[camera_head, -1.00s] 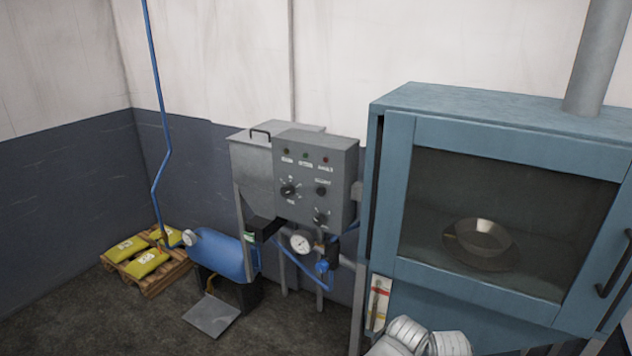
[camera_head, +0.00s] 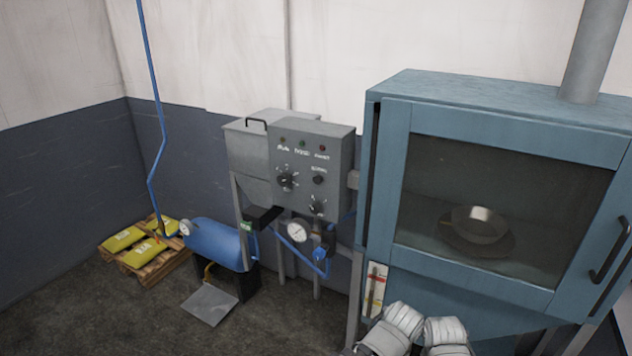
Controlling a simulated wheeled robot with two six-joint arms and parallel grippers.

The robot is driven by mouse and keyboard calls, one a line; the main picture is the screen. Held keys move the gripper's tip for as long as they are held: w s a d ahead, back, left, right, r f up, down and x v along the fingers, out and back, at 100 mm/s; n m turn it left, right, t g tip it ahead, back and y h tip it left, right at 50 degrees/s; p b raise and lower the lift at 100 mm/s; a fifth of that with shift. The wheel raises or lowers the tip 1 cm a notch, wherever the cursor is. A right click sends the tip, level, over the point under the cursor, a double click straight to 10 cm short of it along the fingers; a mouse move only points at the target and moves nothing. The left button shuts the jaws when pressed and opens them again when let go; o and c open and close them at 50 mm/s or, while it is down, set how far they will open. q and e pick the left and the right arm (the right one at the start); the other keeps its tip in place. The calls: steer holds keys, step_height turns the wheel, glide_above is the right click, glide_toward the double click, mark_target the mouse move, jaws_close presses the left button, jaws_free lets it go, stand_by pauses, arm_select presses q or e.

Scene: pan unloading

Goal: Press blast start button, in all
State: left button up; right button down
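A grey control box (camera_head: 340,165) stands left of the blue blast cabinet (camera_head: 388,170). Its front has a row of small lights or buttons near the top, with a green one (camera_head: 302,143) and a red one (camera_head: 322,148). Below are a large black knob (camera_head: 286,180) and two smaller ones. The labels are too small to read, so I cannot tell which is the blast start button. A metal pan (camera_head: 480,225) sits inside the cabinet, seen through its window. The cabinet door looks shut. Neither of my grippers is in view.
A blue tank (camera_head: 212,243) and foot pedal plate (camera_head: 209,306) stand below and left of the box. Yellow bags on a pallet (camera_head: 160,271) lie in the corner. Pale ribbed sleeves (camera_head: 403,322) stick out at the cabinet's lower front. A dark door handle (camera_head: 608,250) is at right.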

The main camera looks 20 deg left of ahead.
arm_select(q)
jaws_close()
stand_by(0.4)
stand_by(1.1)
